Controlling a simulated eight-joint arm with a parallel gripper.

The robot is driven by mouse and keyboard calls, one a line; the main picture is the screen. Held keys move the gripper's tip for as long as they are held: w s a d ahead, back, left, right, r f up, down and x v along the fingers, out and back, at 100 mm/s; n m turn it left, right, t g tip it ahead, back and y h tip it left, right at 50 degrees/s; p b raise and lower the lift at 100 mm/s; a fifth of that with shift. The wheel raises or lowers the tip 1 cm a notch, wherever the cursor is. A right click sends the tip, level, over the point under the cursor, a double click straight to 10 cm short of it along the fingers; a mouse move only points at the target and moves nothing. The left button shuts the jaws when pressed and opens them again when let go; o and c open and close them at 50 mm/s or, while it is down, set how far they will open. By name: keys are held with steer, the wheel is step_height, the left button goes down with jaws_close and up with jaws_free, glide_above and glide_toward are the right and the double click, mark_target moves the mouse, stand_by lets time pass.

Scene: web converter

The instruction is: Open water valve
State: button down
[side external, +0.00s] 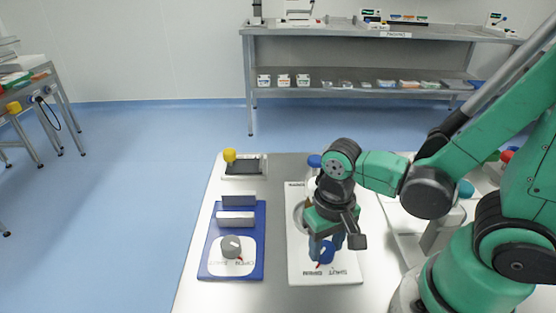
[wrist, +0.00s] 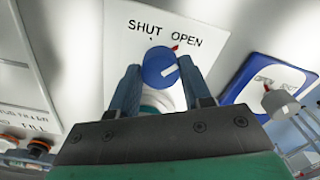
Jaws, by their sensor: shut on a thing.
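The panel reads SHUT and OPEN, and a red mark shows at the knob's edge between the two words. In the side view the blue knob (side external: 321,253) is at the near end of the white panel (side external: 296,274). My gripper (wrist: 159,74) points down over the panel, with one finger on each side of the knob, shut on it. In the side view my gripper (side external: 327,241) partly hides the knob.
Left of the panel is a blue plate (side external: 206,268) with a grey knob (side external: 231,246) and two upright grey blocks. A yellow-topped item (side external: 230,156) stands behind it. Another blue knob (side external: 315,160) is behind my gripper. A shelf bench (side external: 350,33) stands at the back wall.

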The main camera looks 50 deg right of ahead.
mark_target(326, 247)
stand_by(0.5)
steer(key=shift+c, duration=1.9)
jaws_free()
steer(key=shift+r, duration=2.8)
